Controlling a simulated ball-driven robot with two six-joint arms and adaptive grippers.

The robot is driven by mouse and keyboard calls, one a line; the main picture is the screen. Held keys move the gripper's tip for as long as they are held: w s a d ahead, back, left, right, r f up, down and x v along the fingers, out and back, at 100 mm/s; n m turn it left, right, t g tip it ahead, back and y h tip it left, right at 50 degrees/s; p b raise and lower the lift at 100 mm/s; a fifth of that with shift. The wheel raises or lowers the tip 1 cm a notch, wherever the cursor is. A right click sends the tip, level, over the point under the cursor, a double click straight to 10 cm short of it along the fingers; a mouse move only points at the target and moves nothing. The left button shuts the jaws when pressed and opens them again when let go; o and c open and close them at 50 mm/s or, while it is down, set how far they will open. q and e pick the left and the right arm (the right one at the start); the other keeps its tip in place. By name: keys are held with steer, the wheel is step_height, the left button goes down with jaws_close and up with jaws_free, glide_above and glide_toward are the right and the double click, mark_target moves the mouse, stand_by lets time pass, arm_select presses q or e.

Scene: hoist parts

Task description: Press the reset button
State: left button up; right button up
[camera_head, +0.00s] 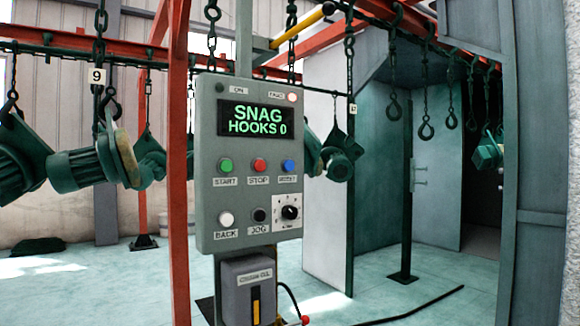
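A grey control panel (208,205) stands upright on a post in the middle of the view. Its dark screen (254,120) reads "SNAG HOOKS 0" in green. The blue button (289,166) sits at the right of the upper button row, above a label that seems to read RESET. The red stop button (259,165) and the green start button (226,165) are to its left. The fault lamp (292,97) at the top right glows pinkish white. Neither of my grippers shows.
A red-orange post (179,230) stands just left of the panel. Green motor-like parts (85,168) hang from chains at the left. Empty hooks (426,130) hang at the right before a booth. A black cable (425,306) lies on the pale floor.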

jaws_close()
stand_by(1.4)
